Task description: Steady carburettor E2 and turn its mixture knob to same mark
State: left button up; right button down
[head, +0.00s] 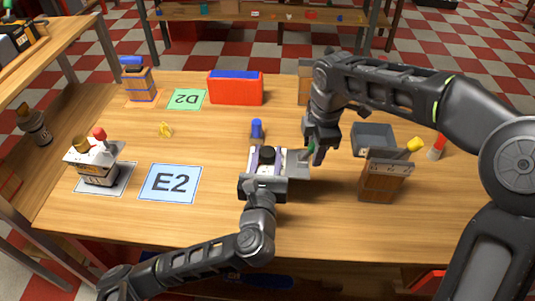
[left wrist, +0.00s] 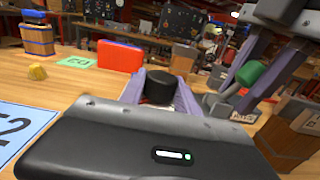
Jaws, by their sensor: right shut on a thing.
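A pale carburettor (head: 266,164) with a black cap (head: 267,154) stands at the table's middle, right of the blue E2 card (head: 171,182). My left gripper (head: 266,160) has its purple fingers on either side of it, spread apart; contact with the body is hard to see. The black cap also shows between the fingers in the left wrist view (left wrist: 160,87). My right gripper (head: 311,150) is at the carburettor's right side, shut on a green knob (left wrist: 251,75) on a metal stem. The knob's mark is not readable.
Another carburettor (head: 98,167) with a red ball knob stands left of the E2 card.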

pick_arm(q)
jog(key=o, duration=0.5)
jog(key=shift+c, duration=0.2)
jog(key=shift+m+h, duration=0.3)
